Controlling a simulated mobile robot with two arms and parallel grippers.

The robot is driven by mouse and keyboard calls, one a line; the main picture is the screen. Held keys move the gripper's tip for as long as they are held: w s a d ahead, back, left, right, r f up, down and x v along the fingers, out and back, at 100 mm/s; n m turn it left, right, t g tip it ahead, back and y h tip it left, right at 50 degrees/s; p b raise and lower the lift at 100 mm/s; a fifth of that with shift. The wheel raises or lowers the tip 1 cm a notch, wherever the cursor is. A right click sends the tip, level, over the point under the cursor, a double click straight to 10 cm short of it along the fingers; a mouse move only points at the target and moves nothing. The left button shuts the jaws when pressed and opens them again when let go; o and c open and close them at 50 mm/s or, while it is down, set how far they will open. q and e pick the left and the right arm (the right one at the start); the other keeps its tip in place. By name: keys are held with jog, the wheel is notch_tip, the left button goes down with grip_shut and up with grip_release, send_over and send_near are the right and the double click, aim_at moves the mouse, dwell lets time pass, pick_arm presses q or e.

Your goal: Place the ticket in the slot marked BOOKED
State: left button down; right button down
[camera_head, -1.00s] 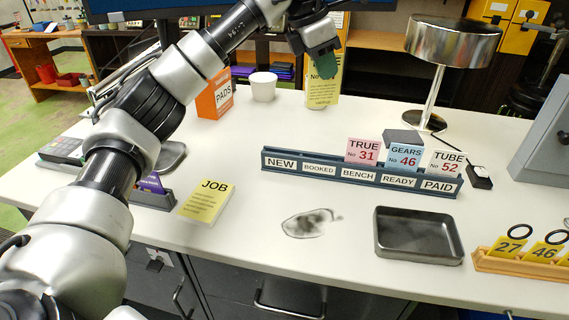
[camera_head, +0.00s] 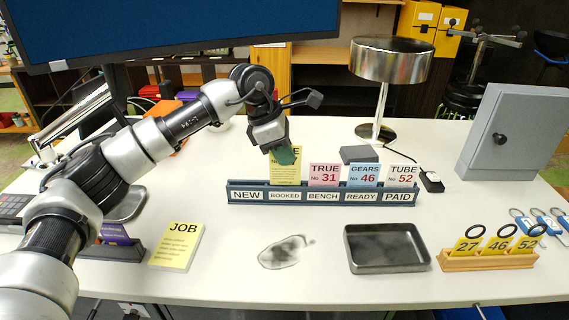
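The yellow ticket (camera_head: 285,174) is upright at the BOOKED place of the dark blue rack (camera_head: 236,184), its lower edge meeting the rack behind the BOOKED label (camera_head: 285,196). I cannot tell how deep it sits in the slot. My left gripper (camera_head: 284,156) is shut on the ticket's upper part from above; its green fingertips hide some of the print. The other labels read NEW, BENCH, READY and PAID. My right gripper is out of view.
A yellow JOB pad (camera_head: 177,246), a dark smudge (camera_head: 284,252), a metal tray (camera_head: 386,262) and a wooden tag holder (camera_head: 487,262) lie in front of the rack. A lamp (camera_head: 390,62) and a grey cabinet (camera_head: 512,140) stand behind and right.

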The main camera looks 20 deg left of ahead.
aim_at(293, 185)
pick_arm(q)
jog(key=shift+f, duration=0.3)
notch_tip(293, 185, down, 3)
jog(key=shift+f+p, duration=0.1)
jog(key=shift+p, duration=0.65)
jog(key=shift+f, duration=0.3)
jog(key=c, duration=1.3)
grip_release()
jog(key=shift+c, duration=0.2)
